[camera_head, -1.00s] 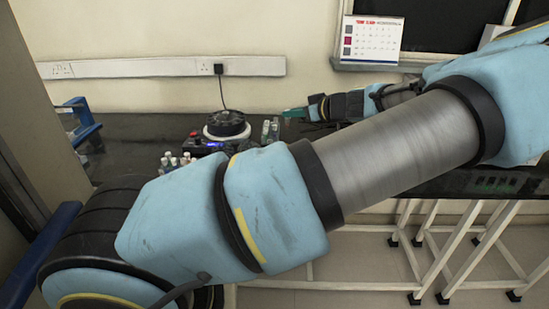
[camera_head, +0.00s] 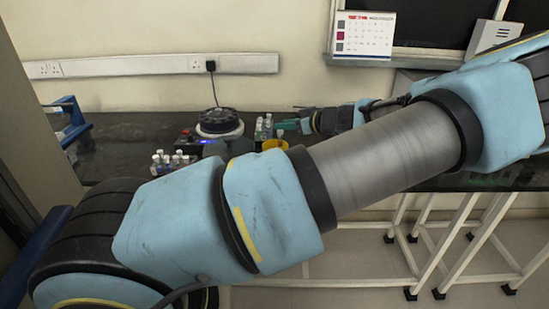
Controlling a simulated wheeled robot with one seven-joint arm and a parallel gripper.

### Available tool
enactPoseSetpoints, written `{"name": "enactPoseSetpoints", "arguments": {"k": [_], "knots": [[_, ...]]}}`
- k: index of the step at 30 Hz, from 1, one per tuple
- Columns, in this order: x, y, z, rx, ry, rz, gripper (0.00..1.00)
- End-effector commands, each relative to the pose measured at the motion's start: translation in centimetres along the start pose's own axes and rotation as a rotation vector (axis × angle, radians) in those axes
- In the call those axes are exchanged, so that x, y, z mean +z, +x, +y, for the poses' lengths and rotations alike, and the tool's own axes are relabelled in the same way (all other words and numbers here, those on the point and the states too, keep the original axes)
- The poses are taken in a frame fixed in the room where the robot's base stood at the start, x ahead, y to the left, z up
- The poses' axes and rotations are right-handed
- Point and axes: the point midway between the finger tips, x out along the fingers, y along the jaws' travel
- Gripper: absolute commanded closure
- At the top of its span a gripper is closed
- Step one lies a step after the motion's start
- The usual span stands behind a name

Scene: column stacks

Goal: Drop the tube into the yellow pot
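A yellow pot (camera_head: 275,144) stands on the dark bench, with only its upper rim showing above my arm. My gripper (camera_head: 291,126) points left, just above and behind the pot in the picture. Its teal tip is small, and I cannot tell whether it is open or shut or holds a tube. Several clear tubes or vials (camera_head: 264,127) stand just left of the gripper tip. Another group of white-capped vials (camera_head: 171,161) stands further left. My arm hides much of the bench front.
A black round-topped device (camera_head: 220,122) with a white ring stands left of the tubes. A control box with a red button (camera_head: 187,132) is beside it. A blue stand (camera_head: 70,118) is at the far left. Bare bench (camera_head: 125,132) lies between.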

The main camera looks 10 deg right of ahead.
Motion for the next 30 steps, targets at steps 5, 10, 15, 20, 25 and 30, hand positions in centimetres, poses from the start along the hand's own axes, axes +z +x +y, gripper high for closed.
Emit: {"name": "enactPoseSetpoints", "arguments": {"k": [5,10,15,20,25,30], "knots": [[0.0,0.0,0.0,0.0,0.0,0.0,0.47],[0.0,0.0,0.0,0.0,0.0,0.0,0.45],[0.1,-0.3,0.0,0.001,0.0,0.0,0.45],[0.3,-2.4,0.1,0.004,-0.002,-0.001,0.45],[0.4,-5.9,0.1,0.006,-0.002,-0.003,0.45],[0.3,-8.8,0.1,0.004,-0.001,-0.002,0.45]]}}
